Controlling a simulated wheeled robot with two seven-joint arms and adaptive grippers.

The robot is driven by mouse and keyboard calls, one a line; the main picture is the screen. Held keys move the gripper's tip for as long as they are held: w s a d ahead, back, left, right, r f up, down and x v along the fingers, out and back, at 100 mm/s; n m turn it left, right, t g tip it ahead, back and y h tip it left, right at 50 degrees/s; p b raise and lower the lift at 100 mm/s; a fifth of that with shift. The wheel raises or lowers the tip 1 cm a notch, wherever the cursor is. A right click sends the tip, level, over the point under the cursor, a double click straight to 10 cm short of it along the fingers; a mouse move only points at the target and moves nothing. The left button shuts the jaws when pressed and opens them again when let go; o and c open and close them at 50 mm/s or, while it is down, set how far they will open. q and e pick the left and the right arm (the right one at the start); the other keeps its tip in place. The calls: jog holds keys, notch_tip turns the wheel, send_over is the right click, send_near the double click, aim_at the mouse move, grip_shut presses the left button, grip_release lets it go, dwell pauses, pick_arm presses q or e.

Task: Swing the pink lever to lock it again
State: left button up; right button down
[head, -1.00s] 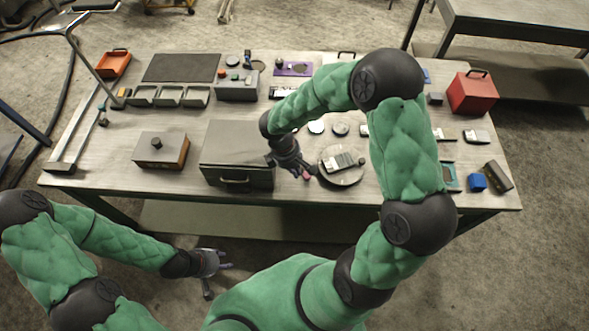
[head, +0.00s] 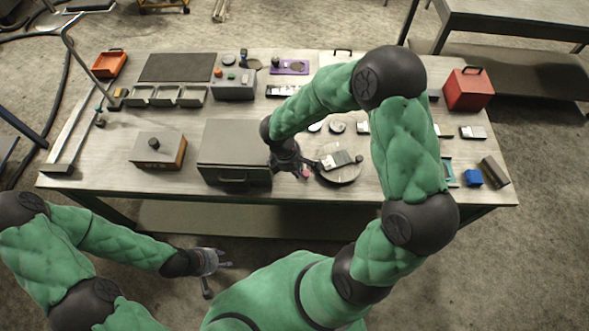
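A small bit of pink, likely the tip of the pink lever (head: 305,174), shows at the left rim of a round grey plate (head: 338,177) on the table. My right gripper (head: 298,171) is low over the table, right beside the pink tip. Its dark fingers hide most of the lever, and whether they touch it or close on it is too small to tell. My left gripper (head: 218,277) is open and empty, in front of the table's near edge.
A grey lidded box (head: 235,145) stands just left of my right gripper. A device with a grey-white block (head: 335,160) sits on the plate.

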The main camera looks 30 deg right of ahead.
aim_at(309, 174)
jog(key=n, duration=0.1)
jog(key=s+d+n, duration=0.1)
jog(key=n, duration=0.1)
jog(key=n+t, duration=0.1)
jog(key=shift+s+d+n, duration=0.3)
jog(key=shift+s+n, duration=0.1)
jog(key=n, duration=0.1)
jog(key=d+n, duration=0.1)
jog(key=n, duration=0.1)
jog(key=shift+s+d+t+p, duration=0.2)
jog(key=shift+s+t+p, duration=0.1)
jog(key=shift+s, duration=0.05)
pick_arm(q)
jog(key=shift+r, duration=0.3)
pick_arm(e)
jog(key=shift+d, duration=0.25)
jog(key=shift+s+d, duration=0.1)
jog(key=shift+d, duration=0.05)
